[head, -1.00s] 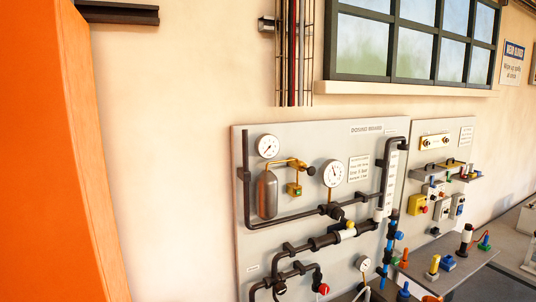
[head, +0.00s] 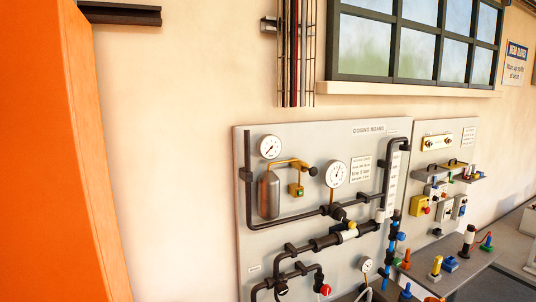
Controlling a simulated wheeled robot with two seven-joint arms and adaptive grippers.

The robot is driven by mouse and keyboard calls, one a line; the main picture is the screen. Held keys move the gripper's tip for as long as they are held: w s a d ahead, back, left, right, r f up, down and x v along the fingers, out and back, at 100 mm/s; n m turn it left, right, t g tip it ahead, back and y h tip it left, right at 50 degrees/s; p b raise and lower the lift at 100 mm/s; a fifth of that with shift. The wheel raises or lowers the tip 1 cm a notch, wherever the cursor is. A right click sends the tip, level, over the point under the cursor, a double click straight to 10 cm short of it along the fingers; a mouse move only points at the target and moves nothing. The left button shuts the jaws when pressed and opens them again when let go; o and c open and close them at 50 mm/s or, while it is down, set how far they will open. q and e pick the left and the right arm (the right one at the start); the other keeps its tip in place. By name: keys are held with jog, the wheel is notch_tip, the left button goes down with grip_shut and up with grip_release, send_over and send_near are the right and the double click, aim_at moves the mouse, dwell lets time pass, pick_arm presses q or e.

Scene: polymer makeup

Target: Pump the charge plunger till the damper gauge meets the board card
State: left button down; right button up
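The dosing board (head: 215,268) is a pale panel on the wall, right of centre. A round white gauge (head: 270,147) sits above a grey upright damper bottle (head: 268,196). A brass line runs right from the bottle to a black round knob (head: 313,171), which may be the charge plunger. A small yellow block with a green face (head: 296,190) hangs below it. A second white gauge (head: 335,174) is to the right, beside a white printed card (head: 360,173). The card text and needle readings are too small to read surely. Neither gripper is in view.
An orange upright surface (head: 65,160) fills the left side. A second panel (head: 460,145) stands right of the board, with a shelf (head: 485,255) below holding several coloured fittings. Black pipes (head: 300,215) cross the board. The wall between is bare.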

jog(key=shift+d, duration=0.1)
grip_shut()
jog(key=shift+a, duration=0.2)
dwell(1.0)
